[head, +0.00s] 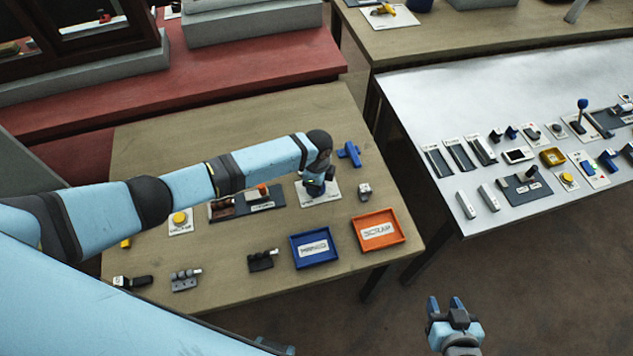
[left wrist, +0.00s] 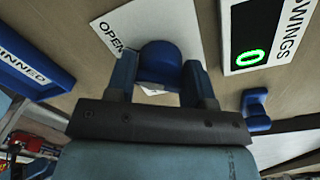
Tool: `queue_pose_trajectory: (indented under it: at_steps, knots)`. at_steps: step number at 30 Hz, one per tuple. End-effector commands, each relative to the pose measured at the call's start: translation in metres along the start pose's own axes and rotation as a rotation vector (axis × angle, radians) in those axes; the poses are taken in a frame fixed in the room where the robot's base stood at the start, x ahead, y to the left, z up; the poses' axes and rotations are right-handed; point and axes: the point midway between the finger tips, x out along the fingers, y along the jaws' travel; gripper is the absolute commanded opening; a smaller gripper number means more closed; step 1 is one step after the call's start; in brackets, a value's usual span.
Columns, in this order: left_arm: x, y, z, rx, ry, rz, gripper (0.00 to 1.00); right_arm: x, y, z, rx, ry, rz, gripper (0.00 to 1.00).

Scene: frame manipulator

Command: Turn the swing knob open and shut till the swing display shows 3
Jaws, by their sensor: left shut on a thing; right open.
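The blue swing knob (left wrist: 158,62) stands on a white plate marked OPEN (left wrist: 124,28) in the left wrist view. My left gripper (left wrist: 160,82) is shut on the knob, one finger on each side. The swing display (left wrist: 249,56), marked SWINGS, shows a green 0 beside the plate. In the head view the knob's white plate (head: 322,197) shows under my left gripper (head: 316,187); the display appears hidden behind my arm. My right gripper (head: 446,304) is open and empty, away from the table at the lower right.
A blue tray (head: 295,262) and an orange scrap tray (head: 400,241) lie at the table's front. A blue part (head: 349,153) lies beyond the knob. A small grey part (head: 364,191) stands to its right. A white table (head: 440,95) with many fixtures stands right, across a gap.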

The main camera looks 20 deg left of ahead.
Motion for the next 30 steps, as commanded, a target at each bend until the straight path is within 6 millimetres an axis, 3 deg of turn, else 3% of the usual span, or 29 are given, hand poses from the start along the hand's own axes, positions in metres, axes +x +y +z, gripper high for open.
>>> queue_pose_trajectory:
  at_steps: [9,24,25,27,30]
  knots:
    - [-0.0022,-0.0026,0.0002,0.099,-0.004,-0.005,0.24,-0.0002,0.0001,-0.0001,0.001,0.000,0.000,0.43]
    - [-0.0025,-0.0029,-0.0001,0.114,-0.004,-0.005,0.24,-0.0002,0.0000,-0.0001,0.001,0.000,0.000,0.43]
    - [-0.0026,-0.0029,-0.0001,0.114,-0.004,-0.005,0.55,-0.0002,-0.0001,-0.0001,0.001,0.000,0.000,0.43]
    - [-0.0024,-0.0027,-0.0001,0.113,-0.004,-0.005,0.71,-0.0002,-0.0001,-0.0001,0.001,0.000,0.000,0.43]
    - [-0.0017,-0.0020,-0.0002,0.114,-0.004,-0.003,0.72,-0.0002,-0.0001,0.0000,0.001,0.000,0.000,0.43]
